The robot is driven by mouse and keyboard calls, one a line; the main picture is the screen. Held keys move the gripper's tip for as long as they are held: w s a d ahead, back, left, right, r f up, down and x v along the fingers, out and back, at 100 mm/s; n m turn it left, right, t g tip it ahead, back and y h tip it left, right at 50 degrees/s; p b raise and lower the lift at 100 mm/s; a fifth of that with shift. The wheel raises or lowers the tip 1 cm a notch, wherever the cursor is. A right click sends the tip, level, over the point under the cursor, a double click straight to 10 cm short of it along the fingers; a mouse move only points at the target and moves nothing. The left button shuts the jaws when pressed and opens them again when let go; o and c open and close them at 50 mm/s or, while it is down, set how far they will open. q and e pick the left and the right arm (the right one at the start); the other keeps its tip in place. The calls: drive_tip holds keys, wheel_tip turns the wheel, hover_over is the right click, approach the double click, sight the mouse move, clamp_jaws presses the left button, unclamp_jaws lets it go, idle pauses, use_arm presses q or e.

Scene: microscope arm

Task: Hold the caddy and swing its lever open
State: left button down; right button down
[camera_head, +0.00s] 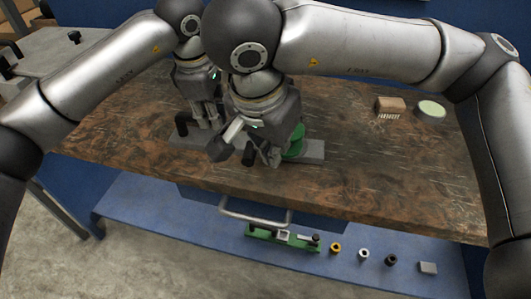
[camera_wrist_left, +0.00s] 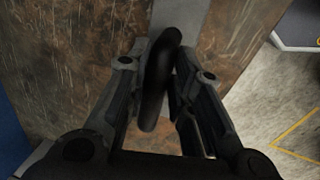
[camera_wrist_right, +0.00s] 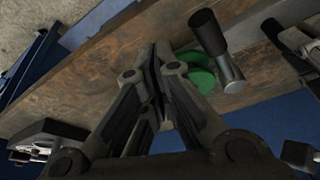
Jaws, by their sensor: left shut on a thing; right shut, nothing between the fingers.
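The caddy has a flat grey base (camera_head: 313,150) lying on the wooden bench. A black handle (camera_head: 181,124) stands at its left end, and a round green part (camera_head: 296,141) sits near its right end. My left gripper (camera_head: 210,122) is shut on the black handle (camera_wrist_left: 160,75), which shows between its fingers in the left wrist view. The lever, with a black grip (camera_wrist_right: 207,32) and a silver rod (camera_wrist_right: 231,72), stands beside the green part (camera_wrist_right: 196,70) in the right wrist view. My right gripper (camera_wrist_right: 163,60) is shut and empty beside the green part. In the head view my right wrist partly hides the lever.
A wooden brush (camera_head: 391,106) and a round pale-green-topped dish (camera_head: 431,110) stand on the bench at the right. A lower blue shelf (camera_head: 330,275) holds a green fixture (camera_head: 262,233) and several small parts. The bench front (camera_head: 400,205) is clear.

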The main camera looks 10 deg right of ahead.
use_arm(q)
drive_tip(key=shift+s+a+f, duration=0.1)
drive_tip(key=shift+a+f, duration=0.05)
drive_tip(key=shift+f, duration=0.4)
use_arm(e)
wheel_tip(320, 180, up, 6)
drive_tip(key=a, duration=0.2)
drive_tip(key=shift+r, duration=0.2)
drive_tip(key=shift+d, duration=0.1)
use_arm(q)
drive_tip(key=c, duration=1.5)
unclamp_jaws()
drive_tip(key=o, duration=0.3)
drive_tip(key=shift+w, duration=0.35)
use_arm(e)
drive_tip(key=shift+w+f, duration=0.1)
drive_tip(key=shift+w, duration=0.25)
